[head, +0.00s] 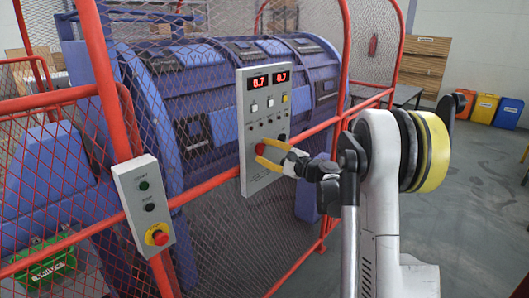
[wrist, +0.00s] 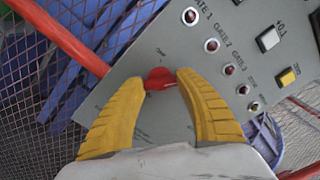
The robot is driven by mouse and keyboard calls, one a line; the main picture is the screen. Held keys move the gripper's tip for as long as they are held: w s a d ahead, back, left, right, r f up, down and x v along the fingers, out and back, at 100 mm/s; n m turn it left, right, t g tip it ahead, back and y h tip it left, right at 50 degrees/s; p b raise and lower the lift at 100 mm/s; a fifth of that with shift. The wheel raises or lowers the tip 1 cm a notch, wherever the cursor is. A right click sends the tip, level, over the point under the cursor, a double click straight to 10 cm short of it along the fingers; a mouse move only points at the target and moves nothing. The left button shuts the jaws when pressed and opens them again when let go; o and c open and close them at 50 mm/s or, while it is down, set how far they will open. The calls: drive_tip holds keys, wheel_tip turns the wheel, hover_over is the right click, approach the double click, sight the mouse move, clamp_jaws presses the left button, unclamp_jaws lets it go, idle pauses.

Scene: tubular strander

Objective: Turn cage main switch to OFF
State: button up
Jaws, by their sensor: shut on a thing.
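The cage main switch is a red knob (wrist: 160,78) low on a grey control panel (head: 252,95); it also shows in the head view (head: 260,148), partly covered by my gripper. My gripper (head: 263,150) has two yellow fingers. In the wrist view my gripper (wrist: 160,80) is shut on the red knob, with one fingertip on each side of it. The knob's position marks are too small to read. The panel has two red displays, each reading 0.7, above several buttons and indicators.
Red rails and mesh of the cage (head: 200,190) surround the panel, with the blue machine (head: 215,125) behind. Floor at the right (head: 470,190) is clear.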

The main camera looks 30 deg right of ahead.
drive_tip(key=n, duration=0.8)
drive_tip(key=shift+b, duration=0.3)
drive_tip(key=n, duration=0.3)
drive_tip(key=shift+f+n, duration=0.1)
drive_tip(key=shift+n, duration=2.1)
drive_tip(key=o, duration=1.2)
